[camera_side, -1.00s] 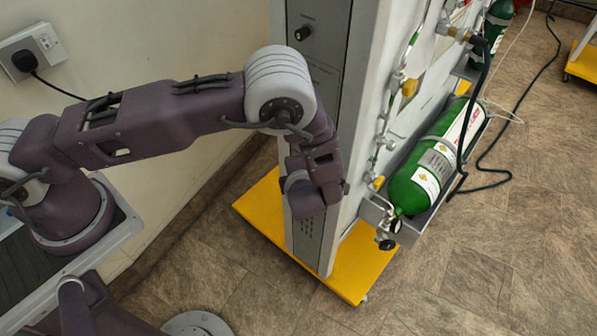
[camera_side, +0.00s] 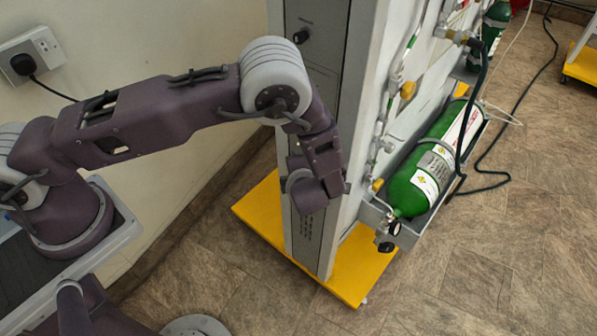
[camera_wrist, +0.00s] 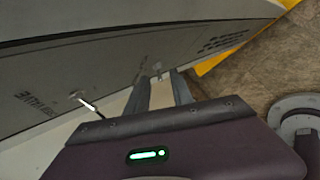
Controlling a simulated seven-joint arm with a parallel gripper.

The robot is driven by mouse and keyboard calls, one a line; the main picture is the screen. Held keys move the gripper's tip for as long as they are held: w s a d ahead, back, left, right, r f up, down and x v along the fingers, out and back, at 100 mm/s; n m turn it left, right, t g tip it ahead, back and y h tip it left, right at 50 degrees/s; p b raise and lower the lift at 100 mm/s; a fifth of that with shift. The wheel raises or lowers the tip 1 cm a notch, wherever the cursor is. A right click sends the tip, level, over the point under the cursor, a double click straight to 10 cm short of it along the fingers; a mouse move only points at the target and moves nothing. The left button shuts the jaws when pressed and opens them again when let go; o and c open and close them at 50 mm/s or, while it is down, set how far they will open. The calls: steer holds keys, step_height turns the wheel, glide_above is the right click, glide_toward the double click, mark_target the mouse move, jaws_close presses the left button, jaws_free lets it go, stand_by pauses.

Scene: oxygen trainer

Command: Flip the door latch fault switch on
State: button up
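The grey front panel (camera_wrist: 50,75) of the trainer cabinet fills the upper part of the wrist view. A small pale toggle switch (camera_wrist: 157,68) stands at the tips of my gripper (camera_wrist: 161,76), roughly between the two fingers. The fingers are apart; contact with it cannot be told. A second switch with a bright metal lever (camera_wrist: 88,104) sits further left, beside dark lettering too blurred to read. I cannot tell by label which is the door latch fault switch. In the side view my wrist is against the lower cabinet front (camera_side: 303,240), and the fingers are hidden.
A dark knob (camera_side: 301,36) is higher on the cabinet front. A green oxygen cylinder (camera_side: 425,180) hangs on the cabinet's right side, with hoses and valves above. The cabinet stands on a yellow base (camera_side: 345,285). Tiled floor in front is open.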

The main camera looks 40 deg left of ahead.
steer(key=v, duration=0.7)
steer(key=shift+r, duration=0.15)
